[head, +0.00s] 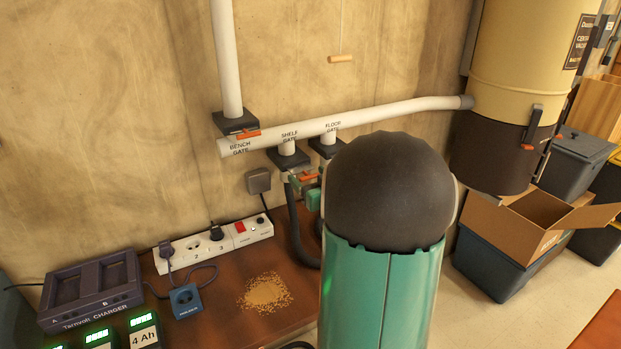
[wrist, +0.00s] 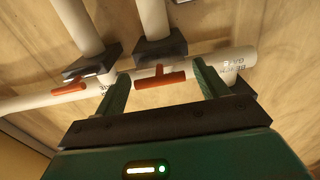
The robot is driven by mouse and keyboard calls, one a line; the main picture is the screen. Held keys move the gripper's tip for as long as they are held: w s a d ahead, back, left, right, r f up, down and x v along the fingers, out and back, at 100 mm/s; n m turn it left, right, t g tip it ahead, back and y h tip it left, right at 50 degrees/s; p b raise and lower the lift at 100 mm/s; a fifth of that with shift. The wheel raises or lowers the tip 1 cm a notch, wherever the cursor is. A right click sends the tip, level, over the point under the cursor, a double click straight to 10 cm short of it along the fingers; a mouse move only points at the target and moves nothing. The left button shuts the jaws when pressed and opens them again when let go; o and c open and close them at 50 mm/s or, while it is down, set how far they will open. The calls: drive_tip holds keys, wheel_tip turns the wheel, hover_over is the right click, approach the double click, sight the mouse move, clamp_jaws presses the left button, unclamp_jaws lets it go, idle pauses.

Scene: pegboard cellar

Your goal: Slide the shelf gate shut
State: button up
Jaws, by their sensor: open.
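The shelf gate (head: 288,157) is a dark block under the label "SHELF GATE" on the white wall pipe. Its orange handle (head: 308,178) shows just below it. In the wrist view the same gate (wrist: 160,50) is at upper middle, and its orange handle (wrist: 160,80) lies between the two green fingers of my gripper (wrist: 161,76). The fingers are open, one on each side of the handle, with visible gaps. In the head view my gripper (head: 306,192) is partly hidden behind my arm. How far the gate is slid is unclear.
The bench gate (head: 235,124) is to the left, and the floor gate (head: 327,146) close on the right, partly covered by my arm. A dark hose (head: 295,230) hangs below. The bench holds a power strip (head: 215,246), a charger (head: 92,291) and a sawdust pile (head: 265,292).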

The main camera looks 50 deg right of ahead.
sight(309, 176)
drive_tip(key=c, duration=1.4)
drive_tip(key=x, duration=0.2)
drive_tip(key=shift+w+d, duration=0.1)
drive_tip(key=shift+w, duration=0.25)
drive_tip(key=shift+w+r, duration=0.1)
drive_tip(key=o, duration=1.4)
drive_tip(key=shift+w+d, duration=0.1)
drive_tip(key=v, duration=1.4)
drive_tip(key=shift+w, duration=0.1)
